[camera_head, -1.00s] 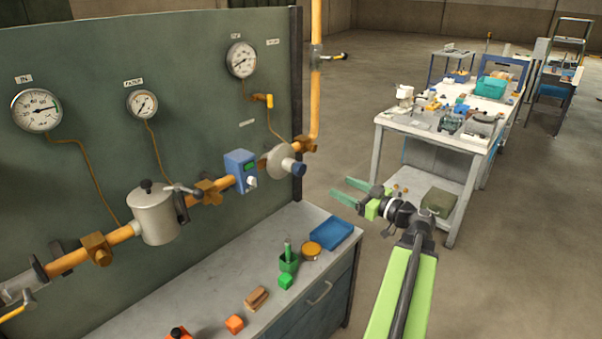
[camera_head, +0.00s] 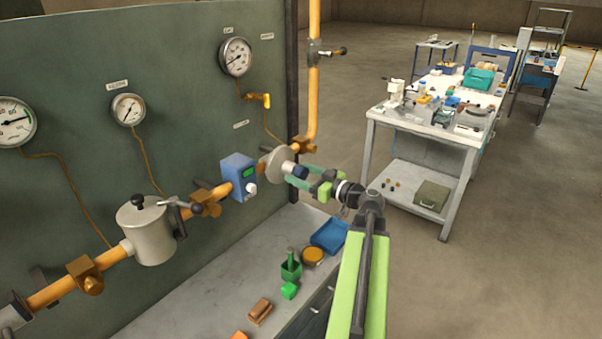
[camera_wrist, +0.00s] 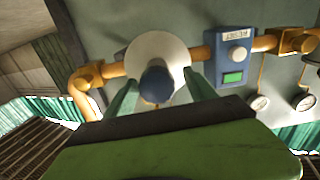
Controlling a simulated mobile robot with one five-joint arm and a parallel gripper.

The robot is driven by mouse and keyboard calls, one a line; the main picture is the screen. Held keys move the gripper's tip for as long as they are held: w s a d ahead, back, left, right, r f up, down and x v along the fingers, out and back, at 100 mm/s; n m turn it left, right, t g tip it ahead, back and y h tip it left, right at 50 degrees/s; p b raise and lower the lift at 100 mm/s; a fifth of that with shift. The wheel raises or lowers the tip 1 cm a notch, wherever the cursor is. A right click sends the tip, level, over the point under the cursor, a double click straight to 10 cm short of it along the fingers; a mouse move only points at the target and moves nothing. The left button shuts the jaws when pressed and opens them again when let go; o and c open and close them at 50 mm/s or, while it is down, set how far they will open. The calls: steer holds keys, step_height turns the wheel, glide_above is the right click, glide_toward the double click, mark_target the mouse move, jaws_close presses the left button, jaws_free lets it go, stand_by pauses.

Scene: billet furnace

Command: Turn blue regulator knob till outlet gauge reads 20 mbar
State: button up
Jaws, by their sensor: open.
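The blue regulator knob (camera_head: 300,172) sticks out from the round grey regulator body (camera_head: 277,164) on the orange pipe. In the wrist view the dark blue knob (camera_wrist: 157,84) sits between the two green fingers, in front of the pale disc (camera_wrist: 168,50). My gripper (camera_head: 297,174) is open, with a finger on either side of the knob; a gap shows on both sides in the wrist view. The outlet gauge (camera_head: 236,57) hangs upper right on the panel, joined by a thin tube to the pipe near the regulator. Its reading is too small to tell.
A blue box with a green display (camera_head: 238,176) sits on the pipe just left of the regulator. A silver filter pot (camera_head: 147,230) is farther left. Below, the bench holds a blue tray (camera_head: 330,237), a green holder (camera_head: 291,268) and small blocks. A white worktable (camera_head: 430,131) stands at right.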

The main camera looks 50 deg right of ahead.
steer(key=shift+s+d, duration=0.1)
steer(key=shift+c, duration=0.3)
steer(key=shift+d, duration=0.1)
steer(key=c, duration=1.2)
steer(key=shift+s+d, duration=0.1)
steer(key=shift+d, duration=0.05)
steer(key=shift+c, duration=0.7)
steer(key=m, duration=0.5)
steer(key=shift+m, duration=0.3)
steer(key=m, duration=0.5)
steer(key=shift+f+m, duration=0.1)
steer(key=shift+m, duration=0.3)
